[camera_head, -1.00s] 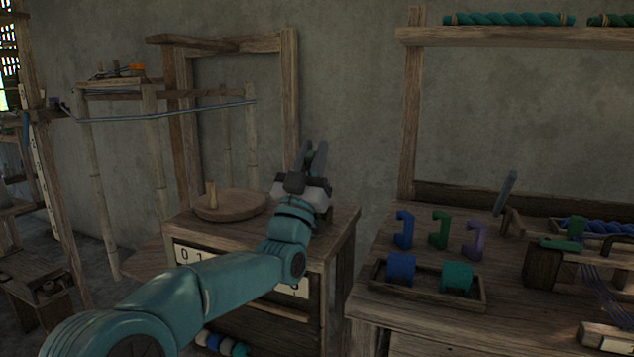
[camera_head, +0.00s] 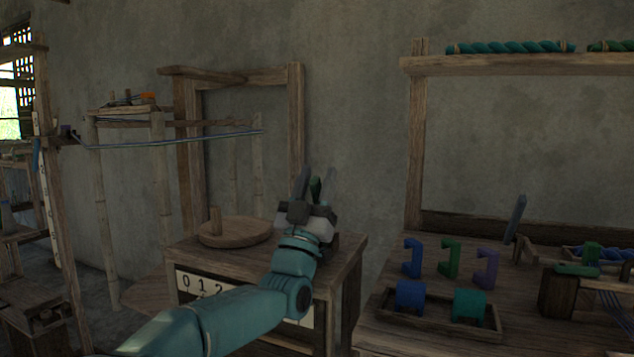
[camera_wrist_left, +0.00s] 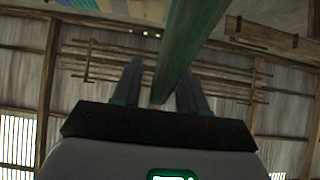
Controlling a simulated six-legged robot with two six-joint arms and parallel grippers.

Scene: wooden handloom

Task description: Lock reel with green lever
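My left gripper (camera_head: 316,188) is raised above the right part of a wooden cabinet (camera_head: 338,268). Its fingers are apart, with a narrow green piece (camera_head: 315,190) between them. In the left wrist view a long green bar (camera_wrist_left: 190,45), likely the green lever, runs down between the fingertips (camera_wrist_left: 160,85). It lies closer to the right finger, with a gap to the left one. What the bar is fixed to is hidden. A round wooden disc with an upright peg (camera_head: 235,233) lies on the cabinet, left of the gripper; I cannot tell if it is the reel.
A workbench at right holds blue, green (camera_head: 449,258) and purple hooks, and a tray (camera_head: 400,322) with blue and teal pieces. A green-topped block (camera_head: 577,270) sits farther right. A wooden frame (camera_head: 296,140) stands behind the cabinet. A gap separates cabinet and bench.

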